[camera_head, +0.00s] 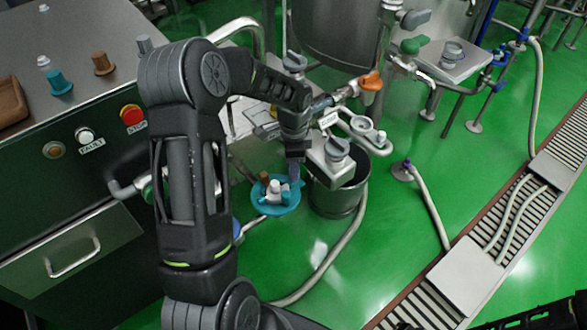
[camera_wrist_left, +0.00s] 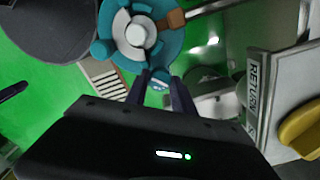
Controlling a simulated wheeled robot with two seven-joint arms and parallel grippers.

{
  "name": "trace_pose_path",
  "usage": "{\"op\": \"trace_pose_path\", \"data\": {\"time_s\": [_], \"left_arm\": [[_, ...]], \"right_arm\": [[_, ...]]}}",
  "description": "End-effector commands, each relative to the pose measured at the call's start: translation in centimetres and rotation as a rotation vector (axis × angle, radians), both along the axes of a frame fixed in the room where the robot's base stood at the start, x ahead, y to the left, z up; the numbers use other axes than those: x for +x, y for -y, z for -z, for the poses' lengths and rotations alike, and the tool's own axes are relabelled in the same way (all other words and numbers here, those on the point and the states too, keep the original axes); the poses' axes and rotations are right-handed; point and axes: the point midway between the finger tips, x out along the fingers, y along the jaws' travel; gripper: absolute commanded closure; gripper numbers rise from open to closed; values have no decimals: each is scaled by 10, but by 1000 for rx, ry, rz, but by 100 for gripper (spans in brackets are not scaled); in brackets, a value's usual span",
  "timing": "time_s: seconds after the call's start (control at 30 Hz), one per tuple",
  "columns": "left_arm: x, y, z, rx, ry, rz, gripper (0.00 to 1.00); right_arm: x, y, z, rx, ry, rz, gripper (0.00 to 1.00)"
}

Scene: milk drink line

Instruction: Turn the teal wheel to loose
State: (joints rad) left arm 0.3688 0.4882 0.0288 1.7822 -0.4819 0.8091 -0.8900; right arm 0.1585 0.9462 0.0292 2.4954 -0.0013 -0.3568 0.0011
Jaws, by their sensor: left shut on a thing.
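The teal wheel (camera_head: 284,206) is low beside the machine, left of a steel bucket, with a white hub and a small brown block on it. In the left wrist view the wheel (camera_wrist_left: 171,46) fills the top middle, with its brown block at the upper right. My left gripper (camera_head: 295,181) reaches down to the wheel's rim. In the left wrist view the left gripper (camera_wrist_left: 161,86) has its fingers closed around a teal knob at the rim. My right gripper is not in view.
The steel bucket (camera_head: 336,201) stands right beside the wheel. A steel cabinet (camera_head: 70,215) with a red stop button (camera_head: 131,115) is at the left. Pipes and an orange handle (camera_head: 371,81) lie behind.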

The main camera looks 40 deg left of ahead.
Motion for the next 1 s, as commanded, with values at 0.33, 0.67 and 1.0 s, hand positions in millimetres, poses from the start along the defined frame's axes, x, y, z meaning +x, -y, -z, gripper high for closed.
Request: {"op": "trace_pose_path", "data": {"time_s": [0.33, 0.67, 1.0], "left_arm": [[0, 0, 1, 1, 2, -329, 100], [1, 1, 1, 1, 2, -641, 100], [1, 1, 0, -1, 2, -964, 100]], "right_arm": [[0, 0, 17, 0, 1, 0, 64], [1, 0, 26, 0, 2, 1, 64], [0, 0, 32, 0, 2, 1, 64]]}}
